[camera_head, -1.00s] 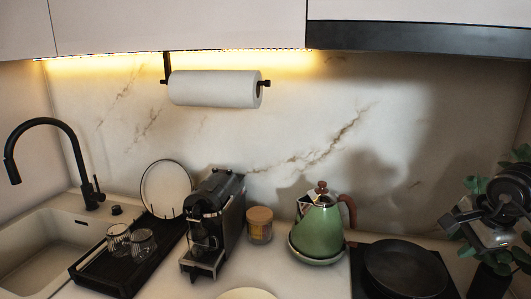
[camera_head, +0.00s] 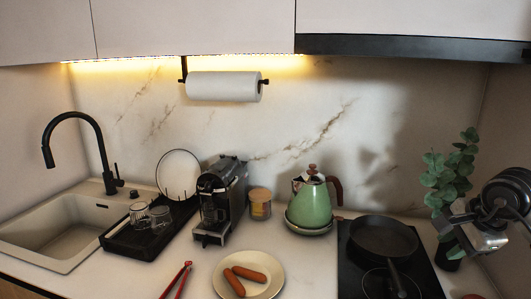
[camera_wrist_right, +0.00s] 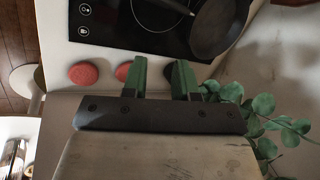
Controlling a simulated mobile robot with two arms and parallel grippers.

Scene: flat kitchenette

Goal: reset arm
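My right gripper (camera_head: 452,232) is at the right edge of the head view, above the counter's right end and in front of the plant. In the right wrist view its two green fingers (camera_wrist_right: 159,78) stand apart, with nothing held between them. My left gripper does not show in any view.
A pan (camera_head: 382,238) sits on the black hob (camera_head: 353,272). The plant (camera_head: 448,180) is close to my right gripper. Red round items (camera_wrist_right: 84,74) lie on the counter. A plate (camera_head: 270,289) holds sausages, with red tongs (camera_head: 177,281) beside it. A green kettle (camera_head: 310,207) stands behind.

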